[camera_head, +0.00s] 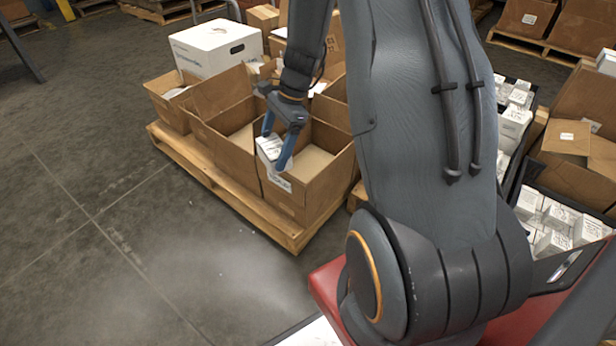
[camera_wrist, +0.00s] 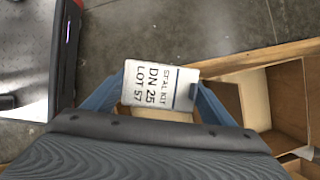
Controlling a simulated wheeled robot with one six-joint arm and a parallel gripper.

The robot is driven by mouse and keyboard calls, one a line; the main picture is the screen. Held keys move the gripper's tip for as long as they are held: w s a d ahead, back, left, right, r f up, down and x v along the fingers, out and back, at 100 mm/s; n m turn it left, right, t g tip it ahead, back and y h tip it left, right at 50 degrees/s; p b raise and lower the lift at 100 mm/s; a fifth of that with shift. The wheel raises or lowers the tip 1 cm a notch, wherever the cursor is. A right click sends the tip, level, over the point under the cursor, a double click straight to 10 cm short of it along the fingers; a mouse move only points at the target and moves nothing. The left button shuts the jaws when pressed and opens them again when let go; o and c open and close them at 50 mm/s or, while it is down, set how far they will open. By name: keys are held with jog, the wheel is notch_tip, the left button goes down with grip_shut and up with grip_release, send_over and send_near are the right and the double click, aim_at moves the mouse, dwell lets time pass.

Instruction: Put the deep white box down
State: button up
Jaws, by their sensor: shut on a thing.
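The deep white box (camera_head: 268,146) is between the blue fingers of my gripper (camera_head: 273,152) in the head view, at the near left wall of an open cardboard carton (camera_head: 325,178). In the wrist view my gripper (camera_wrist: 160,88) is shut on the white box (camera_wrist: 150,86), one finger on each side. Its face reads SEAL KIT, DN 25, LOT 57. Its underside is hidden, and I cannot tell whether it touches the carton. The carton's visible floor is bare.
The carton stands on a wooden pallet (camera_head: 225,198) with other open cartons (camera_head: 225,125). A large white box with a hand hole (camera_head: 215,48) stands behind. Small white boxes (camera_head: 555,222) fill dark trays at right. The floor (camera_head: 130,220) at left is clear.

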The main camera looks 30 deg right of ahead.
jog(key=w+d+f+m+t+b, duration=0.2)
jog(key=w+d+f+m+t, duration=0.1)
jog(key=d+m, duration=0.35)
jog(key=m+t+h+b, duration=0.1)
jog(key=m+h+b, duration=0.15)
jog(key=m, duration=0.45)
send_over(304, 170)
jog(key=s, duration=0.2)
notch_tip(304, 170, down, 3)
jog(key=shift+h, duration=0.25)
jog(key=f+b, duration=0.1)
jog(key=f, duration=0.1)
jog(key=f+b, duration=0.1)
jog(key=f, duration=0.1)
jog(key=f+b, duration=0.1)
jog(key=b, duration=0.1)
jog(key=shift+d+f, duration=0.4)
jog(key=shift+f+b, duration=1.6)
jog(key=shift+f, duration=0.6)
jog(key=shift+f, duration=0.2)
jog(key=o, duration=1)
jog(key=shift+r, duration=0.1)
jog(key=p+v, duration=0.7)
jog(key=v, duration=0.5)
jog(key=shift+s+p, duration=0.15)
jog(key=shift+p, duration=0.2)
